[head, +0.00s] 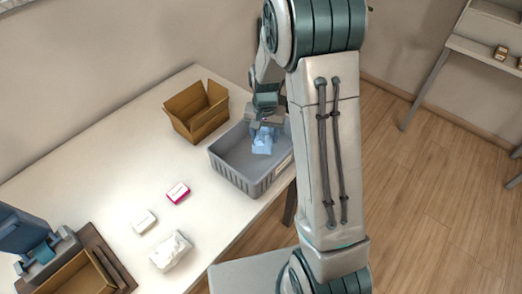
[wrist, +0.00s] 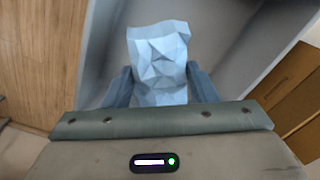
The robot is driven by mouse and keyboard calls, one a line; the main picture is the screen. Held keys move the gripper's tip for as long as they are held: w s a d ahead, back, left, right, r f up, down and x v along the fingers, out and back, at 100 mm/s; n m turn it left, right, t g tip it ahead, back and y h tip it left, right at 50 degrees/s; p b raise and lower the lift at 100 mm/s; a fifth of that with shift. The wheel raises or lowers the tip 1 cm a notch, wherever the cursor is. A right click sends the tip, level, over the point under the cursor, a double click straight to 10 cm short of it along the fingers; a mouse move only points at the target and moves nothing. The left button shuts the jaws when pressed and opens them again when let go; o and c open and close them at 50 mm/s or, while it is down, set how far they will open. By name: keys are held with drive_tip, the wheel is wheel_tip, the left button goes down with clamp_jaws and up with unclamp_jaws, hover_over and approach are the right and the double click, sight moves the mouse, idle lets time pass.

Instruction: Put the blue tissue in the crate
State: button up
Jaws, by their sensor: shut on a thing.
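The blue tissue (head: 262,144) is a crumpled, faceted light-blue piece. My gripper (head: 264,130) is shut on it and holds it over the grey crate (head: 228,172), within the crate's outline in the head view. The wrist view shows the blue tissue (wrist: 160,65) between my two fingers (wrist: 160,88), with the grey crate wall (wrist: 240,50) behind. I cannot tell whether the tissue touches the crate floor. My arm hides the crate's right part in the head view.
An open cardboard box (head: 196,110) stands left of the crate. A pink box (head: 178,192), a small white box (head: 144,221) and a white crumpled piece (head: 171,250) lie on the white table (head: 100,170). A blue-grey device (head: 30,240) and a brown tray (head: 80,275) are at the lower left.

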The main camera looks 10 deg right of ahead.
drive_tip(key=o, duration=1)
wheel_tip(320, 180, up, 14)
drive_tip(key=shift+f+b, duration=0.15)
drive_tip(key=shift+b, duration=0.4)
drive_tip(key=s+r+n+t, duration=0.1)
drive_tip(key=s, duration=0.6)
drive_tip(key=s+n+t, duration=0.1)
drive_tip(key=s+n, duration=0.1)
drive_tip(key=s, duration=0.5)
drive_tip(key=s+r+n+t, duration=0.1)
drive_tip(key=s+n, duration=0.1)
drive_tip(key=s, duration=0.5)
drive_tip(key=shift+s+a+r, duration=0.1)
drive_tip(key=shift+a+r, duration=0.05)
drive_tip(key=shift+r, duration=0.15)
